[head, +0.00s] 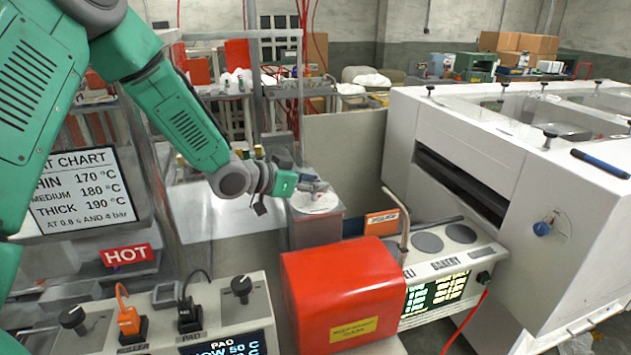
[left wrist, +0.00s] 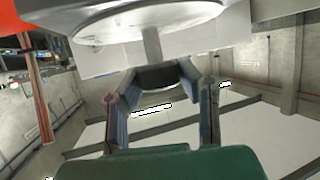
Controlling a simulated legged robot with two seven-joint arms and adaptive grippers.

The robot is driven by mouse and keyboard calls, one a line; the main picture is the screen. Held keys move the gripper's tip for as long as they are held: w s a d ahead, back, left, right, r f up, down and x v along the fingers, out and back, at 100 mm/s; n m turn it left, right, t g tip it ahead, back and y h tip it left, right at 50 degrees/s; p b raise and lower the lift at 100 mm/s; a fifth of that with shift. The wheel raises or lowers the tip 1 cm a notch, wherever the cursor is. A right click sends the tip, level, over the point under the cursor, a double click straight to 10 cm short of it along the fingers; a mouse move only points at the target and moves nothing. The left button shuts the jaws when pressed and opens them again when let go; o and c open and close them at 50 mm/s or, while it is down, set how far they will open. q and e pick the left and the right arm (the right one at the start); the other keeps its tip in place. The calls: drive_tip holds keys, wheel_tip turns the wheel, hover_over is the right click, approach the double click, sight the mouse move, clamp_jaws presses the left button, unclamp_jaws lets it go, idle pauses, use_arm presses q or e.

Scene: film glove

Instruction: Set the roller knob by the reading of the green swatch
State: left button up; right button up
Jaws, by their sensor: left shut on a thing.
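My left gripper (head: 312,187) is over a pale round plate (head: 315,203) on a grey box. In the left wrist view my left gripper (left wrist: 160,92) is shut on a dark piece (left wrist: 160,76) on a pale stem, with a white disc (left wrist: 150,18) beyond it. The control panel at bottom left has a black knob (head: 72,317) beside an orange plug (head: 128,321), whose label looks like ROLLER. Another black knob (head: 240,287) is by the PAD display, reading NOW 50 C. The heat chart (head: 85,190) lists THIN 170, MEDIUM 180, THICK 190. I cannot make out a green swatch. My right gripper is out of view.
A red box-shaped cover (head: 345,290) stands in front of the gripper. Right of it is a console (head: 440,245) with round grey pads and a lit display (head: 435,297). A large white machine (head: 470,150) fills the right side. A HOT sign (head: 127,255) hangs at left.

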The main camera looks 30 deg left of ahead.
use_arm(q)
drive_tip(key=o, duration=1.2)
drive_tip(key=shift+a, duration=0.1)
drive_tip(key=shift+a, duration=0.1)
drive_tip(key=v, duration=1.1)
drive_tip(key=shift+s+a, duration=0.3)
drive_tip(key=shift+a, duration=0.05)
